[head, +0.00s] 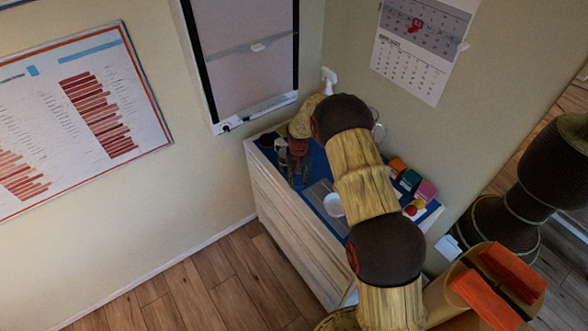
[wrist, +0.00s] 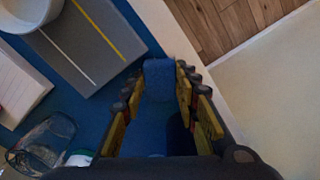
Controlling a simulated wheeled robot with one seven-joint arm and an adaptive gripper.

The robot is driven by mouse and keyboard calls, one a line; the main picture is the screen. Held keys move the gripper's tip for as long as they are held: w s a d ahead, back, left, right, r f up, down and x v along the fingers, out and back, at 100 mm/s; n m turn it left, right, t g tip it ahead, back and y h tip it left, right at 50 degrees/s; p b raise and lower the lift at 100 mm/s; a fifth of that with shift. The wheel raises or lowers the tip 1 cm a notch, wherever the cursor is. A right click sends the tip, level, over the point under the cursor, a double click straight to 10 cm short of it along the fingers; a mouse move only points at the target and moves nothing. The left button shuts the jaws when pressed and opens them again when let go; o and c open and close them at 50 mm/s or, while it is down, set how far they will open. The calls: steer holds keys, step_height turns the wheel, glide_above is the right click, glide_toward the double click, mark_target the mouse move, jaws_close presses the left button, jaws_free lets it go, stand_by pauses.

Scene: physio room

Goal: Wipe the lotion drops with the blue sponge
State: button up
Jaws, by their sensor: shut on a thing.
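My gripper (wrist: 158,85) is shut on the blue sponge (wrist: 158,75), which shows between its yellow and black fingers in the wrist view. The sponge is held over or against the blue top near its edge; I cannot tell whether it touches. In the head view my gripper (head: 297,160) points down at the far left end of the blue-topped cabinet (head: 287,221), and the sponge cannot be made out there. I cannot make out any lotion drops in either view; my arm hides part of the top in the head view.
A grey board (wrist: 95,45) with white and yellow stripes lies beside the gripper, with a white bowl (wrist: 24,12) on or over it. A dark transparent container (wrist: 48,138) stands at lower left. Orange, teal and pink blocks (head: 411,180) sit at the right end. Walls stand close behind.

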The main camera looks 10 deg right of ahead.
mark_target(297, 182)
steer(key=r, duration=0.1)
steer(key=r+p, duration=0.1)
steer(key=r, duration=0.1)
steer(key=r+p, duration=0.1)
steer(key=shift+s+a+r, duration=0.1)
steer(key=shift+a+r, duration=0.15)
steer(key=shift+r, duration=0.05)
steer(key=shift+r+p, duration=0.8)
steer(key=shift+r, duration=0.9)
